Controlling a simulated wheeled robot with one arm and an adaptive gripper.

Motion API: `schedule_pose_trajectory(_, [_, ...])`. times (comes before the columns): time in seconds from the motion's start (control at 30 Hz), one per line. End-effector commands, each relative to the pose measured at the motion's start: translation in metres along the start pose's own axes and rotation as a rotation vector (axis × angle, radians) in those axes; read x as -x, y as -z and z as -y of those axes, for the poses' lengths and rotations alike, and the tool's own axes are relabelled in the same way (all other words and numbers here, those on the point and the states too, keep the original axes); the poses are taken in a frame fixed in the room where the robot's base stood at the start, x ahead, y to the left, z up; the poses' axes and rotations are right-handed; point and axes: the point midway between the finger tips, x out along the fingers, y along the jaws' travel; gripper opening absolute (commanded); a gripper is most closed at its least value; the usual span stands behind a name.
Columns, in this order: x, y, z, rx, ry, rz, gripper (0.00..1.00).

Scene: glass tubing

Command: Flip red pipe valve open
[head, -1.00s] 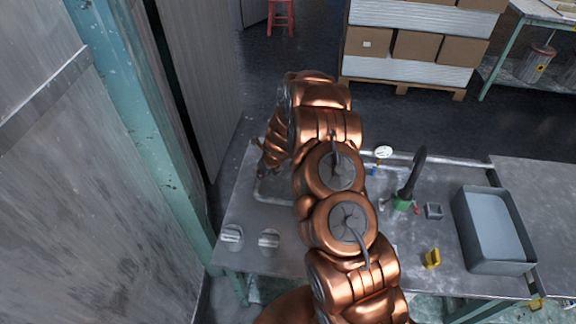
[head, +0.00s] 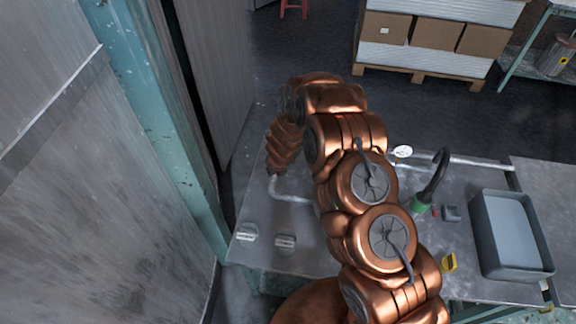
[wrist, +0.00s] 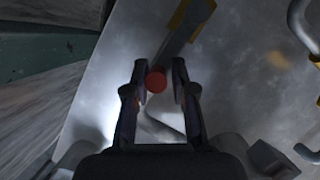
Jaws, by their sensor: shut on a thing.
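In the wrist view my gripper (wrist: 157,72) has its two dark fingers either side of a small round red piece (wrist: 156,80), which I take to be part of the red valve. The gripper is shut on it. In the head view my copper arm covers most of the valve area, and no red valve handle can be made out there. A bent pale pipe (head: 290,197) shows on the bench below the hand.
A white-capped gauge (head: 402,151) stands at the back edge. A wall with a teal post (head: 180,150) is close on the left.

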Motion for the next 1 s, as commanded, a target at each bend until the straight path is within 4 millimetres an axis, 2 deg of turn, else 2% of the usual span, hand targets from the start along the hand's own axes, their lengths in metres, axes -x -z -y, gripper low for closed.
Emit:
schedule_pose_trajectory(0.03, [-0.001,-0.001,-0.01,0.009,-0.008,-0.001,0.0])
schedule_pose_trajectory(0.2, [-0.001,-0.002,-0.019,0.01,-0.008,0.001,0.0])
schedule_pose_trajectory(0.6, [-0.001,-0.004,-0.022,0.011,-0.01,0.004,0.0])
schedule_pose_trajectory(0.63, [-0.001,-0.004,-0.022,0.012,-0.01,0.004,0.26])
schedule_pose_trajectory(0.8, [0.0,-0.005,-0.018,0.007,-0.006,0.006,0.44])
schedule_pose_trajectory(1.0, [0.0,-0.004,-0.014,0.001,-0.002,0.005,0.44])
